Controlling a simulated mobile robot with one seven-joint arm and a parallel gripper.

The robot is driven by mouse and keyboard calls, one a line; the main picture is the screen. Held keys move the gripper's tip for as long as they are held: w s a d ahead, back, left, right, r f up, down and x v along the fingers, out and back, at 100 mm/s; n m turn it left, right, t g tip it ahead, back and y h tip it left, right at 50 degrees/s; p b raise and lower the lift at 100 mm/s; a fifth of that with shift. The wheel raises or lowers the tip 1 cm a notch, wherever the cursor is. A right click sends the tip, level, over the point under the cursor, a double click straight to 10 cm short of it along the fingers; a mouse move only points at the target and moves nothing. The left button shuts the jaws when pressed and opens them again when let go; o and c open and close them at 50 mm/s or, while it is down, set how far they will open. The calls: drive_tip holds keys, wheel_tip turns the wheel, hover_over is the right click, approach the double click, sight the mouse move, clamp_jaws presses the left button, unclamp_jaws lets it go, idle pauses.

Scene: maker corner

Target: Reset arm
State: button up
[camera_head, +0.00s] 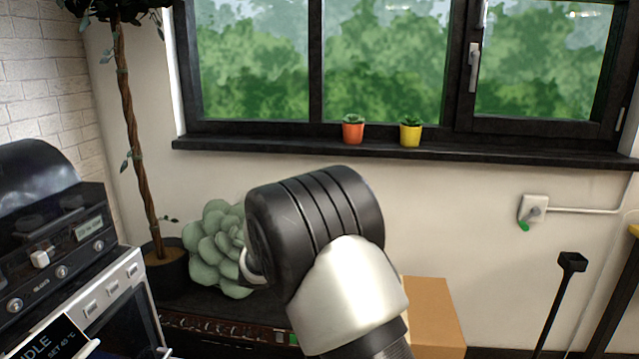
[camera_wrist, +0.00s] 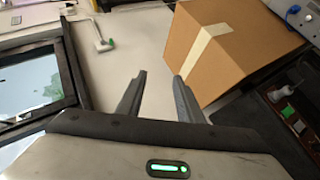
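My gripper (camera_wrist: 160,92) shows in the wrist view with its two dark fingers apart and nothing between them. A taped cardboard box (camera_wrist: 226,48) lies beyond the fingers to the right in the wrist view, and no contact with it can be seen. In the head view my arm rises in the lower middle and hides part of the same box (camera_head: 433,318). The gripper fingers cannot be seen in the head view.
A black and silver machine (camera_head: 75,260) stands at the left. A potted tree (camera_head: 165,270) and a pale green succulent (camera_head: 215,245) stand behind the arm. Small orange (camera_head: 353,133) and yellow (camera_head: 410,135) pots sit on the window sill. A wall socket (camera_head: 534,208) is at the right.

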drive_tip(key=s+d+r+m+g+y, duration=0.1)
drive_tip(key=s+d+r+y, duration=0.15)
drive_tip(key=s, duration=0.35)
drive_tip(key=s+d+r+m+g+y, duration=0.1)
drive_tip(key=s+d+r, duration=0.3)
drive_tip(key=s, duration=0.2)
drive_tip(key=s+d+r+g+y, duration=0.2)
drive_tip(key=s+d+r, duration=0.15)
drive_tip(key=s, duration=0.25)
drive_tip(key=s+a+r+t+y, duration=0.2)
drive_tip(key=s+y, duration=0.1)
drive_tip(key=s, duration=0.5)
drive_tip(key=s+a+r+t+y, duration=0.1)
drive_tip(key=s+y, duration=0.1)
drive_tip(key=s, duration=0.6)
wheel_tip(320, 180, up, 28)
drive_tip(key=p, duration=2.8)
drive_tip(key=shift+w+a, duration=0.15)
drive_tip(key=shift+w, duration=0.2)
drive_tip(key=shift+o, duration=0.2)
drive_tip(key=shift+r, duration=0.1)
